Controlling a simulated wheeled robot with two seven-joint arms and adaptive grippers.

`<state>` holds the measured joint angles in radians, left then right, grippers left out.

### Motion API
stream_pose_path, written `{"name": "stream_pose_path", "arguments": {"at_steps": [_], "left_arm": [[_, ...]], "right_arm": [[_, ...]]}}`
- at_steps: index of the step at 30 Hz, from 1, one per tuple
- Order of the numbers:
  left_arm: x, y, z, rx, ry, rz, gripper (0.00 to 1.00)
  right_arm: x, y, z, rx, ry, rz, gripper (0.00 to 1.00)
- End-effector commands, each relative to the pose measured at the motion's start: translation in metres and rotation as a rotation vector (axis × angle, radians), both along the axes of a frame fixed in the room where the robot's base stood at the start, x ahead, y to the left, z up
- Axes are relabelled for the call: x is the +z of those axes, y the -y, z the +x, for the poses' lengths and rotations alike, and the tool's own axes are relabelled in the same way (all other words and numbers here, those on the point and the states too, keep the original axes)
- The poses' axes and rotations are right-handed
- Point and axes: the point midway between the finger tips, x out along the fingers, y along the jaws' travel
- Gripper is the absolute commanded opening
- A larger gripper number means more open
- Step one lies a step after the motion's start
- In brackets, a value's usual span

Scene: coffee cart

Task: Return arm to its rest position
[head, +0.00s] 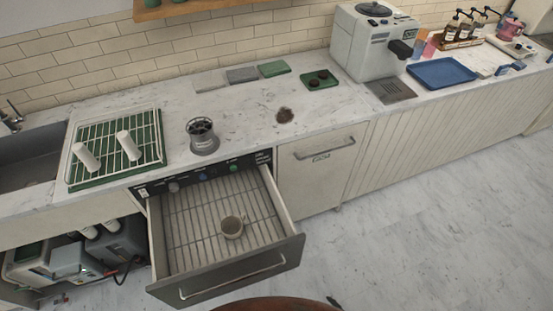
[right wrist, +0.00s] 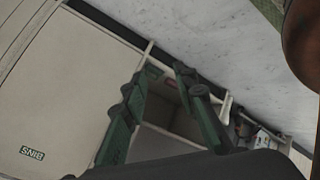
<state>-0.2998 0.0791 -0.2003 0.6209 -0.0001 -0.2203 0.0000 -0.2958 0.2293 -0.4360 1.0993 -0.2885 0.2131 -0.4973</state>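My right gripper (right wrist: 160,78) shows in the right wrist view with its two dark green fingers spread apart. Nothing is between the fingers. Behind them are the pale cabinet front and an open compartment low on the cart. In the head view only a small dark tip, likely of this gripper (head: 334,302), shows at the bottom edge over the floor. It is right of the pulled-out drawer (head: 228,282) and apart from it. My left gripper is in neither view.
The open drawer juts out over the floor. A green rack (head: 115,165) with two white cylinders, a grey grinder-like jar (head: 202,137), a coffee machine (head: 370,42) and a blue tray (head: 441,72) stand on the counter. The floor at right (head: 430,210) is clear.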

Motion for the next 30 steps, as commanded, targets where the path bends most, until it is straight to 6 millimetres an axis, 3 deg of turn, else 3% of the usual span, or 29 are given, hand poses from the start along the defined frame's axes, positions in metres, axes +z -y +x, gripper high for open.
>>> {"name": "stream_pose_path", "arguments": {"at_steps": [3, 7, 12, 15, 18, 21, 30], "left_arm": [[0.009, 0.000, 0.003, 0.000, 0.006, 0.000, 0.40], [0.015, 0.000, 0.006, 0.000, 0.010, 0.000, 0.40], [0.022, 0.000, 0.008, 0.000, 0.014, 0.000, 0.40], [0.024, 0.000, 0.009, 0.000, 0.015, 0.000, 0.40], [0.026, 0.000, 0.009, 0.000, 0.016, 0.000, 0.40], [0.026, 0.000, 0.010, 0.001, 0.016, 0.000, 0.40], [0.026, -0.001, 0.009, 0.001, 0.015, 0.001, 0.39]], "right_arm": [[-0.050, 0.046, -0.055, -0.235, -0.220, 0.029, 0.27], [-0.093, 0.084, -0.131, -0.496, -0.443, 0.061, 0.27], [-0.125, 0.107, -0.233, -0.802, -0.684, 0.095, 0.27], [-0.132, 0.111, -0.278, -0.927, -0.778, 0.104, 0.27], [-0.135, 0.110, -0.306, -1.004, -0.836, 0.109, 0.27], [-0.136, 0.110, -0.318, -1.038, -0.860, 0.111, 0.27], [-0.136, 0.110, -0.319, -1.042, -0.862, 0.111, 0.27]]}}
